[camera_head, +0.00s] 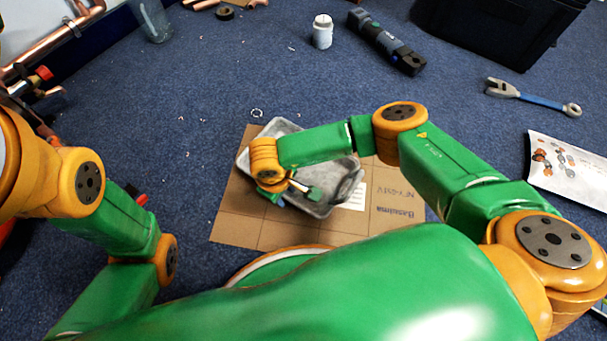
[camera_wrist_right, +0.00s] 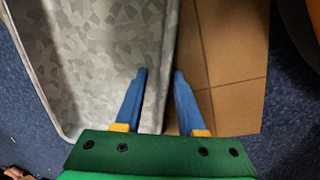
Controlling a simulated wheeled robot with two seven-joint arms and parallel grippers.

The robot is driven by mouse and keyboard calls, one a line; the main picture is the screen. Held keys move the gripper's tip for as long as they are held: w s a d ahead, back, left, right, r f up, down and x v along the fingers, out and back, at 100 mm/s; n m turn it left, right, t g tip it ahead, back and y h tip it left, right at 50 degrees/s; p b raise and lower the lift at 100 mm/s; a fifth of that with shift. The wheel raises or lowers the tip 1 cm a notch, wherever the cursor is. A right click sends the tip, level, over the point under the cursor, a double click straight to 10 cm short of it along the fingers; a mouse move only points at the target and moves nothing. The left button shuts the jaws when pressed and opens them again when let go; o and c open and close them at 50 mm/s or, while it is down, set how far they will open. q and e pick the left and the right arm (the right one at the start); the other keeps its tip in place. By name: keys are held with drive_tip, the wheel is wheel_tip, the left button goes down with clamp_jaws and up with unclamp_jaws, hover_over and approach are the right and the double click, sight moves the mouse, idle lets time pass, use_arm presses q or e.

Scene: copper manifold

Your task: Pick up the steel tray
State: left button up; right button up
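The steel tray (camera_head: 285,127) is a shallow grey mottled pan with rounded corners, lying on a flat piece of cardboard (camera_head: 232,215). In the right wrist view the tray (camera_wrist_right: 95,55) fills the left side and its rim runs between my fingers. My right gripper (camera_wrist_right: 160,75) is open, with one blue finger over the tray's inside and the other beyond the rim over the cardboard. In the head view my right gripper (camera_head: 290,199) is at the tray's near edge, and my wrist hides part of the tray. My left gripper is out of view.
A blue carpet surrounds the cardboard. Copper pipes (camera_head: 45,45) stand at upper left. The carpet left of the tray is mostly clear.

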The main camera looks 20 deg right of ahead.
clamp_jaws()
idle(1.4)
